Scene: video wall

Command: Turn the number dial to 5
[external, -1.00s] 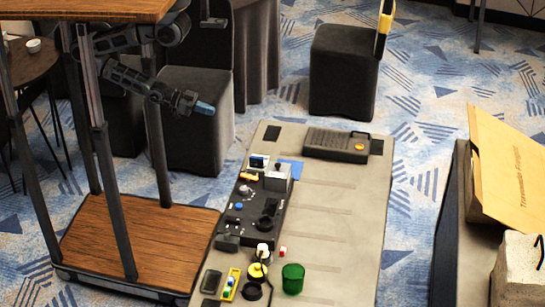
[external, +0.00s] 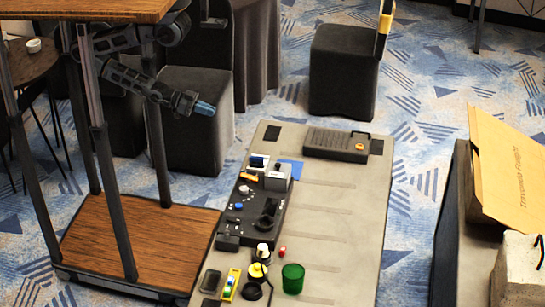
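A long black control panel (external: 232,226) lies along the left side of the grey table. A dark round part (external: 269,208) on it may be the number dial, but no numbers can be read and its setting is too small to tell. A blue knob (external: 238,206) and a pale knob (external: 244,190) are also on the panel. My gripper (external: 205,108), with blue fingertips, is in the air up and to the left of the panel, apart from it. It looks empty, and the gap between its fingers is too small to make out.
On the grey table (external: 335,220) are a green cup (external: 292,278), a yellow round item (external: 257,271), a small red item (external: 282,252), a grey box (external: 278,177) and a black device (external: 336,146). A dark stool (external: 195,120) stands behind my gripper.

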